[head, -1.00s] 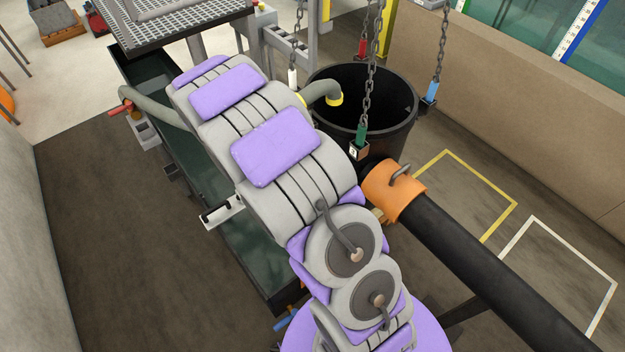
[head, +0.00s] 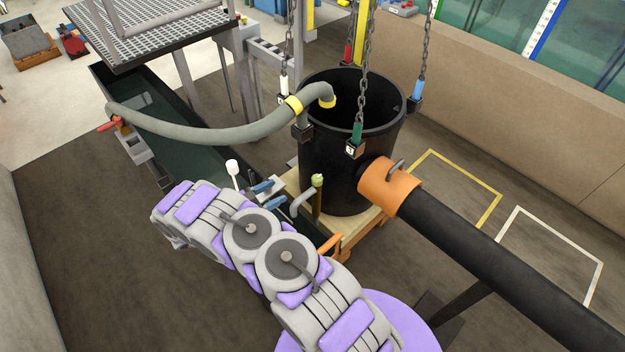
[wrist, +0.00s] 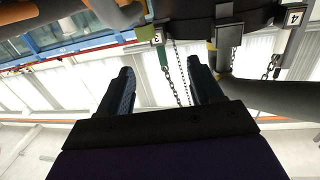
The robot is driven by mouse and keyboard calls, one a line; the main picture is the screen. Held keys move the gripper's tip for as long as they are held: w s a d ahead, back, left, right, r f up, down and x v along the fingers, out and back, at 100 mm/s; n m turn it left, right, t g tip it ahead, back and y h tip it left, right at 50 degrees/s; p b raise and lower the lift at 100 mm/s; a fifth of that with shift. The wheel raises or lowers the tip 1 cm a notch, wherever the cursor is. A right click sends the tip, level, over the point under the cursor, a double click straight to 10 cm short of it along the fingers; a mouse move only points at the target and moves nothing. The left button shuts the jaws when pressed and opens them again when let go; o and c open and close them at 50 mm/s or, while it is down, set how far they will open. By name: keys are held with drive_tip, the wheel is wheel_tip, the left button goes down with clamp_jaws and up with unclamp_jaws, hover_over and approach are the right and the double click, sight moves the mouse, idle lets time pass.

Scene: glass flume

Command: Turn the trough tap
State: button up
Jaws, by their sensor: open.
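The long dark green trough (head: 150,112) runs from the back left toward me, its near end behind my arm. A red-handled fitting (head: 109,124) sits on its far left side, by the end of a grey hose (head: 210,138). An orange lever (head: 330,244) shows beside my arm, below the black tub. I cannot tell which is the trough tap. My gripper (head: 270,194) is over the trough, left of the tub, with its blue fingers apart. In the wrist view the fingers (wrist: 164,82) are open with nothing between them.
The black tub (head: 340,135) stands on a wooden pallet among hanging chains, close to my gripper. An orange-collared black pipe (head: 480,245) runs from it to the lower right. A grated platform (head: 165,32) overhangs the trough.

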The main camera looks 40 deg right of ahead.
sight(317, 180)
drive_tip(key=shift+g, duration=0.5)
drive_tip(key=s+d+b, duration=0.1)
drive_tip(key=d, duration=0.4)
drive_tip(key=s+d+b, duration=0.1)
drive_tip(key=d, duration=0.5)
drive_tip(key=s+d+b, duration=0.2)
drive_tip(key=d, duration=0.4)
drive_tip(key=shift+d+f, duration=0.2)
drive_tip(key=shift+f, duration=0.2)
drive_tip(key=c, duration=0.9)
